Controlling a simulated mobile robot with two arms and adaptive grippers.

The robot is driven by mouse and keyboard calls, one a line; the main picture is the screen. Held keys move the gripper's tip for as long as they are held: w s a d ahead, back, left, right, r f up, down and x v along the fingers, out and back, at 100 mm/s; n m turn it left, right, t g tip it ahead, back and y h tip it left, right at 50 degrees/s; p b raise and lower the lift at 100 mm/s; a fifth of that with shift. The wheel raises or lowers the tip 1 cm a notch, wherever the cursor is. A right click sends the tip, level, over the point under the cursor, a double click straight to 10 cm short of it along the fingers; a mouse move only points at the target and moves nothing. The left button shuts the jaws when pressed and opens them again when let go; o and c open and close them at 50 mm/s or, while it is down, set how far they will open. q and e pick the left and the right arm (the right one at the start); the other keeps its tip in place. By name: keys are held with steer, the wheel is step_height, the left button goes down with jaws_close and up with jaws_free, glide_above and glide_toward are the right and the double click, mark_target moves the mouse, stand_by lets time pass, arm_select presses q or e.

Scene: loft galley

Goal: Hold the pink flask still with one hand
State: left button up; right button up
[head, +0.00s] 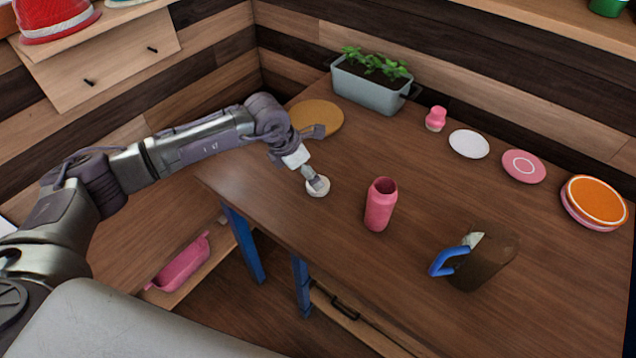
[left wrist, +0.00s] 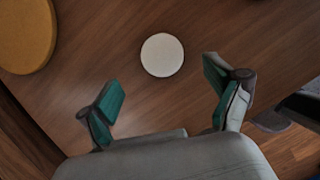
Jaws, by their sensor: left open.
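The pink flask (head: 380,207) stands upright and open-topped on the brown wooden table, right of my left gripper. My left gripper (head: 318,182) is open, pointing down over a small white round disc (head: 318,189). It is apart from the flask and holds nothing. In the left wrist view the spread green-padded fingers (left wrist: 163,74) have the white disc (left wrist: 162,55) ahead, between their tips. The flask is not in the left wrist view. My right gripper is in neither view.
Behind are a grey planter (head: 365,92), a small pink shaker (head: 436,119), a white plate (head: 469,144), a pink plate (head: 523,166) and an orange plate (head: 597,200). A yellow round board (head: 325,117) lies behind my left wrist.

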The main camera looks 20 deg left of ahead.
mark_target(324, 191)
arm_select(q)
steer(key=shift+f, duration=0.15)
steer(key=shift+p+x, duration=0.55)
steer(key=shift+x, duration=2.1)
steer(key=shift+d, duration=0.1)
steer(key=shift+c, duration=0.3)
steer(key=c, duration=0.8)
